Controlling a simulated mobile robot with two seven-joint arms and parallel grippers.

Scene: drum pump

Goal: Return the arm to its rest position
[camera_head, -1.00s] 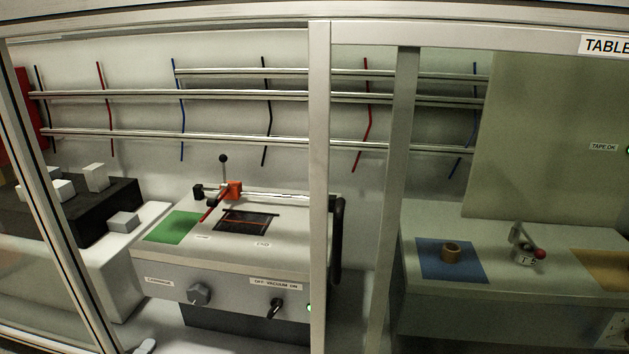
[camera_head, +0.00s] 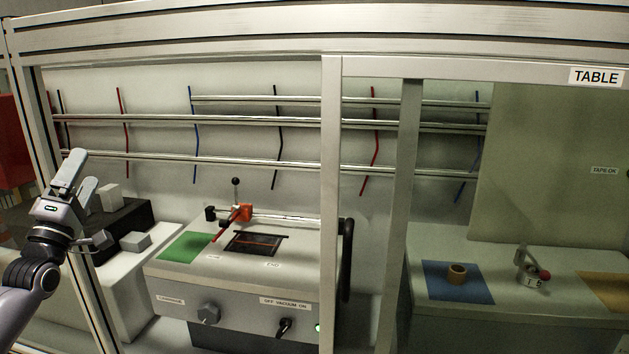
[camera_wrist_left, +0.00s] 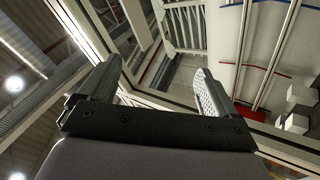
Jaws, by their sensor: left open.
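My left gripper (camera_head: 78,174) is at the left of the head view, raised in front of the enclosure's left frame post. Its two fingers are apart with nothing between them. In the left wrist view the open fingers (camera_wrist_left: 160,90) point up past a frame bar, with the rails and coloured rods beyond. My right gripper is in neither view.
The enclosure's middle post (camera_head: 333,200) stands before the grey machine (camera_head: 230,270) with its green pad (camera_head: 184,246).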

